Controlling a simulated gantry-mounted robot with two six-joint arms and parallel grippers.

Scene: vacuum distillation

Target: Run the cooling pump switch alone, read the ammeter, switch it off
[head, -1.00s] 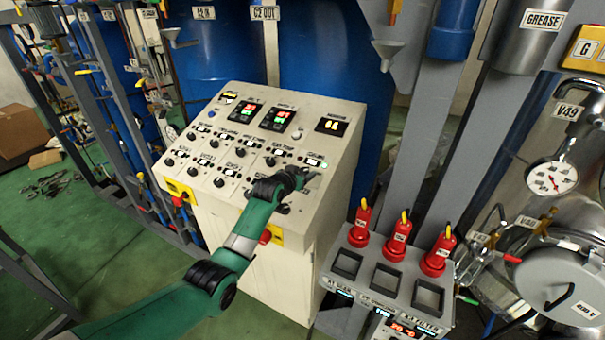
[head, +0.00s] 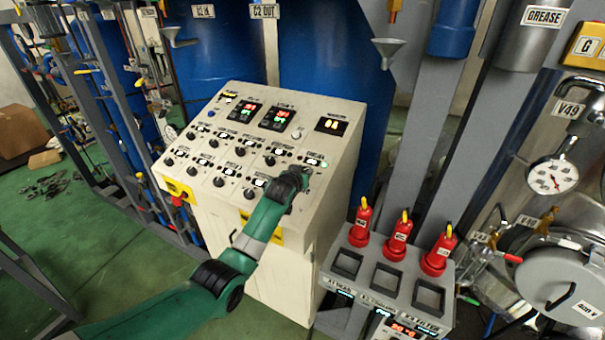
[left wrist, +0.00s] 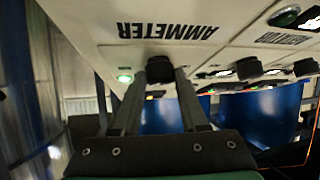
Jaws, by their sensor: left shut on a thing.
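The cream control panel (head: 225,125) holds rows of black knob switches with small labels. My left gripper (head: 306,172) is at the right end of the panel, and its arm hides some nearby switches. In the left wrist view its two fingers (left wrist: 160,85) are shut on a black knob (left wrist: 159,66). A small green lamp (left wrist: 125,77) glows beside that knob. The upside-down AMMETER label (left wrist: 167,30) is close by. The ammeter display (head: 331,125) shows yellow digits, too small to read surely. The knob's own label is not readable. My right gripper is not in view.
Two displays with red and green digits (head: 277,118) sit left of the ammeter. Several other knobs fill the panel (head: 220,182). Red pump-like units (head: 397,238) stand on a grey rack at the right. Blue tanks (head: 325,60) rise close behind the panel.

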